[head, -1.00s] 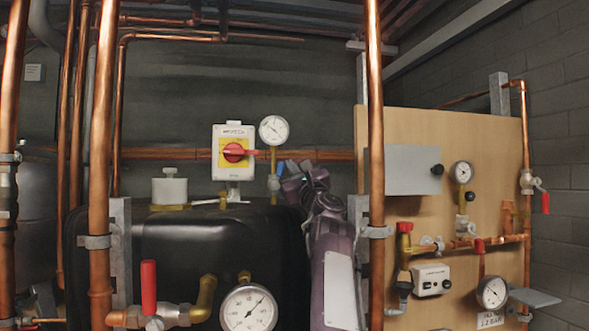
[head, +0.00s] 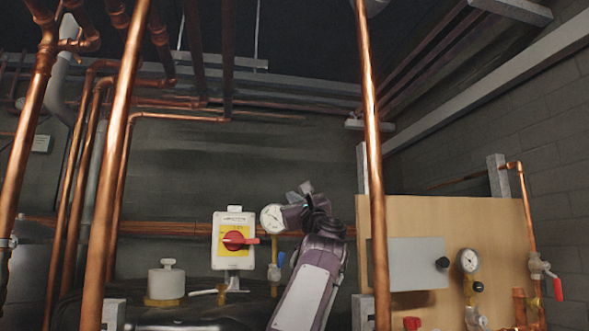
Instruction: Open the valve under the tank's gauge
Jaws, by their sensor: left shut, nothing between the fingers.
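A round white gauge (head: 271,219) stands above the black tank (head: 210,312) in the middle of the view. Below it is a small brass valve (head: 274,275) with a blue handle (head: 281,259), which sticks up and slightly right of the valve body. My left gripper (head: 299,190) is up beside the gauge, above and right of it. It is shut and empty, apart from the blue handle. Its wrist covers part of the gauge's right edge. My right gripper is out of view.
A white and yellow box with a red rotary switch (head: 237,240) is left of the gauge. Copper upright pipes (head: 371,160) stand left and right in front. A wooden panel (head: 420,215) with a grey box and another gauge (head: 468,261) is at right.

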